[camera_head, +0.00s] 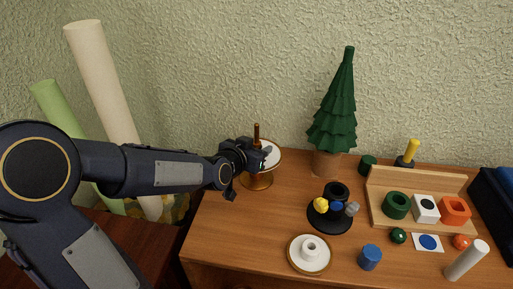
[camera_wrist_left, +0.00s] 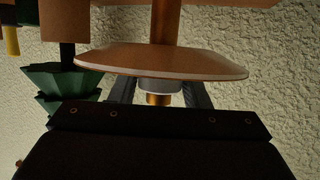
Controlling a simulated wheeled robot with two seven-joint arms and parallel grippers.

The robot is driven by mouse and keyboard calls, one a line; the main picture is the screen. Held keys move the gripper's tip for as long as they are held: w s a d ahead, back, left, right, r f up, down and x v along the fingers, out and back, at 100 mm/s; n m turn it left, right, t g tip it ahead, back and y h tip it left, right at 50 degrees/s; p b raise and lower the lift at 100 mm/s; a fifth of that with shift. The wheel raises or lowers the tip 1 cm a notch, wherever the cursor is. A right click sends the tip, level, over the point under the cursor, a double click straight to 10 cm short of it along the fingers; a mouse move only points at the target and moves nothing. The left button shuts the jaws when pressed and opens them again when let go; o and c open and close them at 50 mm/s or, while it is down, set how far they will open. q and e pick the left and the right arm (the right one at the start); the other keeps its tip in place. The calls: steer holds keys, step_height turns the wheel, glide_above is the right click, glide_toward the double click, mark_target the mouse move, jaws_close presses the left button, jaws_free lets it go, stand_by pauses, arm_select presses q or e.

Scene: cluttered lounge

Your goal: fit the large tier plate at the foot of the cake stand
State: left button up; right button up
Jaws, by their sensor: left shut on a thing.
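The cake stand has a gold foot (camera_head: 257,183) and an upright gold post (camera_head: 256,131) near the table's back left. The large tier plate (camera_head: 274,157) is white with a gold rim. It is around the post, raised above the foot and apart from it. My left gripper (camera_head: 264,156) is shut on the plate's hub and hides its left part. The wrist view is upside down; it shows the plate's brown underside (camera_wrist_left: 160,61), the pale hub (camera_wrist_left: 160,86) between my fingers (camera_wrist_left: 160,94), and the post (camera_wrist_left: 165,22) on both sides. My right gripper is out of view.
A smaller white plate (camera_head: 298,262) lies at the table's front. A green tree (camera_head: 333,115) stands behind, right of the stand. A black dish (camera_head: 323,223) with small pieces, a blue cylinder (camera_head: 369,257) and a wooden tray (camera_head: 380,216) fill the right. The table by the stand's front is clear.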

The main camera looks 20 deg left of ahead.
arm_select(q)
steer(key=shift+b, duration=0.3)
stand_by(0.6)
steer(key=shift+f+b, duration=2.55)
steer(key=shift+b, duration=0.05)
steer(key=o, duration=1.2)
steer(key=shift+v, duration=3.9)
steer(key=shift+s+r+p, duration=0.2)
steer(key=shift+r+p, duration=0.2)
steer(key=shift+p, duration=0.05)
steer(key=s+d+r+n+g+h+p, duration=0.1)
steer(key=s+d+r+g+p, duration=0.1)
steer(key=s+p, duration=0.3)
steer(key=s+d+r+g+h+p, duration=0.1)
steer(key=s+r+g+p, duration=0.2)
steer(key=s+p, duration=0.3)
steer(key=s+d+r+n+g+p, duration=0.1)
steer(key=s+d+r+g+p, duration=0.1)
steer(key=s, duration=0.9)
step_height(320, 180, up, 2)
steer(key=g+p, duration=0.1)
steer(key=p, duration=0.2)
steer(key=shift+d+n+h, duration=0.3)
steer(key=shift+h, duration=0.1)
